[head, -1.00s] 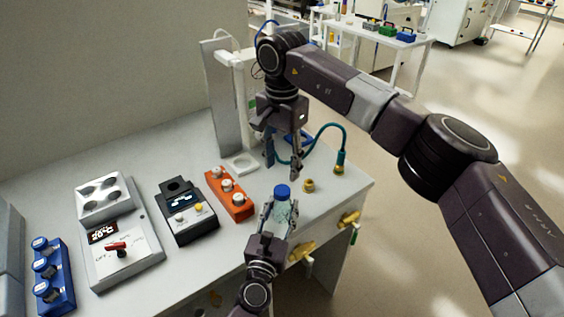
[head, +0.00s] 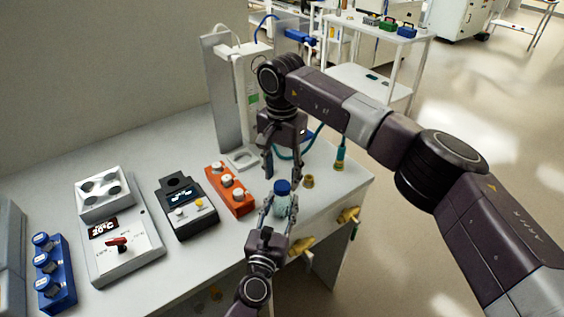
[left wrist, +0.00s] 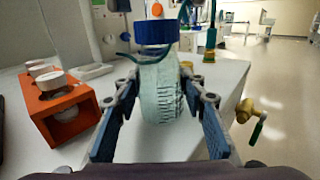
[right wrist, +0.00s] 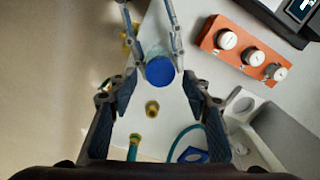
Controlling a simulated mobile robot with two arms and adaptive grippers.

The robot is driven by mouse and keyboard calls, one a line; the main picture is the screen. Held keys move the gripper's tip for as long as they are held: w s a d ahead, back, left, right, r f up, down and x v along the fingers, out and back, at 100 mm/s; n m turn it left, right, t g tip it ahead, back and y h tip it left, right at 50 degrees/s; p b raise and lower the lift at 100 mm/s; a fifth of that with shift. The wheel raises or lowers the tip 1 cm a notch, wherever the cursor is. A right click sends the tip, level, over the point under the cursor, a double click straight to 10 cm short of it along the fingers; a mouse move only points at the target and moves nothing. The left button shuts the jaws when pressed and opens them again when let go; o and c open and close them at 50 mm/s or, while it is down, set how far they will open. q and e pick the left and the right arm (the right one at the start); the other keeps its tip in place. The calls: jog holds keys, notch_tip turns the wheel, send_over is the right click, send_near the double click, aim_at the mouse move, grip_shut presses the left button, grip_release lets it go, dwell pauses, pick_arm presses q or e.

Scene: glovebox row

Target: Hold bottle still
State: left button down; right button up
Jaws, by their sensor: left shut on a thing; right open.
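The bottle (head: 281,203) is clear with a pale content and a blue cap (head: 283,187). It stands upright near the bench's front right edge. My left gripper (head: 279,208) is shut on the bottle's body from the front; the left wrist view shows the bottle (left wrist: 161,95) between its two fingers. My right gripper (head: 284,172) points down, open and empty, above and just behind the cap. In the right wrist view the blue cap (right wrist: 160,71) shows ahead between the open fingers, not touched by them.
An orange rack (head: 230,190) with white-capped vials stands left of the bottle. Behind the bottle are a brass fitting (head: 308,182) and a teal hose with a brass end (head: 339,163). Brass valves (head: 348,215) jut from the bench front. A black device (head: 187,207) sits further left.

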jog(key=shift+f, duration=1.4)
jog(key=shift+c, duration=0.3)
